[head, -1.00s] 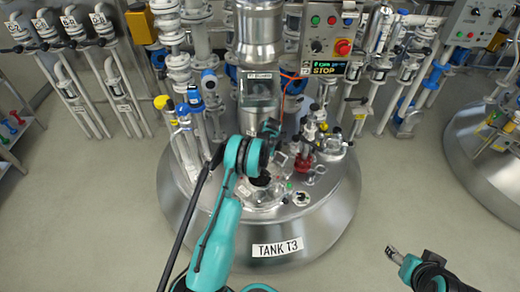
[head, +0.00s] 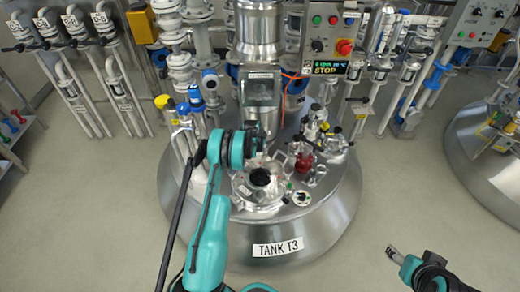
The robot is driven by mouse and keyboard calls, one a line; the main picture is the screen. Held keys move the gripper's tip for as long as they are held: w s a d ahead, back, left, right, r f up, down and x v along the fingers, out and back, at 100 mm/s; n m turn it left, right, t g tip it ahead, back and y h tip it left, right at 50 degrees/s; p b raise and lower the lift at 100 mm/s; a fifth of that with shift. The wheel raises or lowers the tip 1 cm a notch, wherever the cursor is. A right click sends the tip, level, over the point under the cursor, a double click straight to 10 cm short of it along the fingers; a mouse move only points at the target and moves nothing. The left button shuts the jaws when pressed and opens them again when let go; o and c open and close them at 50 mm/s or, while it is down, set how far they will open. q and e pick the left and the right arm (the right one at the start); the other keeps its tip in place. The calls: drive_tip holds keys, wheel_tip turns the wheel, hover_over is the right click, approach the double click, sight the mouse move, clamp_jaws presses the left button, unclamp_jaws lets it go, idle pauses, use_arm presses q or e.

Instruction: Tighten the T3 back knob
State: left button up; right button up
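Tank T3 (head: 320,225), a round steel vessel with a "TANK T3" label, stands in the middle of the head view. On its lid is a round port (head: 262,178) with a dark centre and metal fittings around its rim. My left arm reaches over the lid from below. Its teal wrist is just behind and left of the port, and the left gripper (head: 262,140) points at the back side of the port. The back knob cannot be made out there, and the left fingers are mostly hidden. My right gripper (head: 393,254) is low at the right, over the floor, away from the tank.
A steel column (head: 258,40) rises behind the port. A control box (head: 332,35) with buttons and a STOP display hangs to its right. Red and clear fittings (head: 304,162) crowd the lid's right side. Pipes and blue valves flank the tank; another tank (head: 480,160) stands right.

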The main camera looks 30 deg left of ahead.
use_arm(q)
drive_tip(key=m+h, duration=0.1)
drive_tip(key=m, duration=0.3)
drive_tip(key=shift+a+h, duration=0.2)
drive_tip(key=shift+h, duration=0.2)
drive_tip(key=shift+w+m+g+h, duration=0.15)
drive_tip(key=shift+m+h, duration=0.25)
drive_tip(key=shift+m, duration=0.8)
drive_tip(key=shift+s+m+g+h, duration=0.1)
drive_tip(key=shift+m+g+h, duration=0.25)
drive_tip(key=shift+m, duration=0.85)
drive_tip(key=shift+r, duration=0.1)
drive_tip(key=o, duration=1.2)
drive_tip(key=v, duration=1.2)
drive_tip(key=shift+a, duration=0.1)
